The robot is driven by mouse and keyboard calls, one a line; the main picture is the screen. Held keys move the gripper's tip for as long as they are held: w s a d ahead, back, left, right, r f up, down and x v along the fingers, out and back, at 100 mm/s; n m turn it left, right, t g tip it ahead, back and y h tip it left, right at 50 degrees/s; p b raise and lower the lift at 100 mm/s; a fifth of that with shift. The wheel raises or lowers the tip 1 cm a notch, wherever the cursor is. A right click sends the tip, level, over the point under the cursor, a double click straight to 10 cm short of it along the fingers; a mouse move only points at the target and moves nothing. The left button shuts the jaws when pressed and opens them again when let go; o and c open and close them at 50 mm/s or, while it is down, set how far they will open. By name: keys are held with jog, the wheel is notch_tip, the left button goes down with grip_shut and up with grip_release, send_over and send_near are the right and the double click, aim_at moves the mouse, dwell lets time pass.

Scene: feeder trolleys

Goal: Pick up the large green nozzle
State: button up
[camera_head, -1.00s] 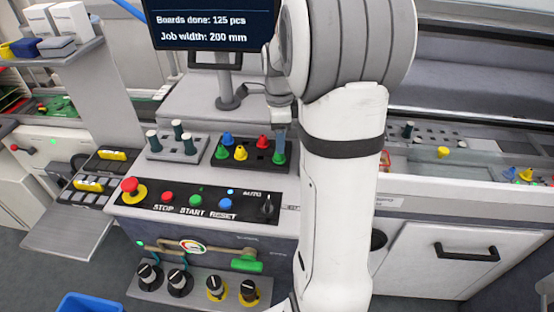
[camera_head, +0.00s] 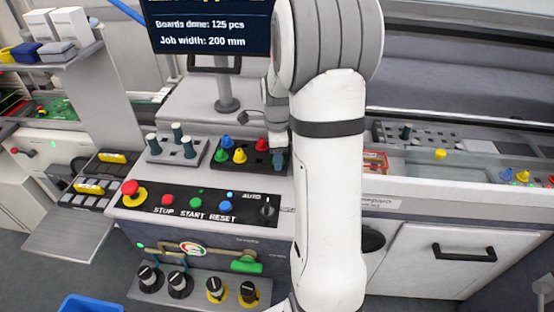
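A black holder (camera_head: 243,173) on the machine's deck carries several coloured nozzles. A small green nozzle (camera_head: 221,155) stands at its left, beside blue, yellow and red ones. The large green nozzle at the holder's right end is now almost wholly hidden by my gripper (camera_head: 279,157). My gripper points down at that end, low over the holder. Its fingers are small and blurred here, so I cannot tell whether they are open, shut or touching the nozzle.
A grey block (camera_head: 174,151) with dark green-topped pegs stands left of the holder. A screen (camera_head: 210,28) rises behind. The button panel (camera_head: 200,205) lies in front. My arm hides the area to the right; another tray with nozzles (camera_head: 440,154) lies beyond it.

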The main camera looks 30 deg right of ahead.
jog(key=c, duration=0.7)
jog(key=shift+o, duration=0.2)
jog(key=shift+r, duration=0.1)
